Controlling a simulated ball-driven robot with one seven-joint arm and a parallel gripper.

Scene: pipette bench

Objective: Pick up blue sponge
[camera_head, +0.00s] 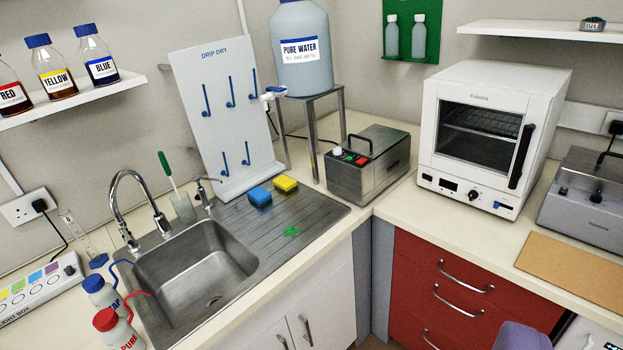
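The blue sponge (260,196) lies on the ribbed metal draining board (330,213), to the right of the sink basin. A yellow sponge (285,184) lies close beside it, to its right and a little behind. The blue sponge is in plain view and nothing covers it. My gripper does not show in this view, so its opening and its place relative to the sponge cannot be seen.
The drip dry rack (212,110) stands just behind the sponges. The sink (195,270) and its curved tap (125,190) are to the left. A metal water bath (367,165) stands to the right. A green item (292,231) lies on the draining board's front.

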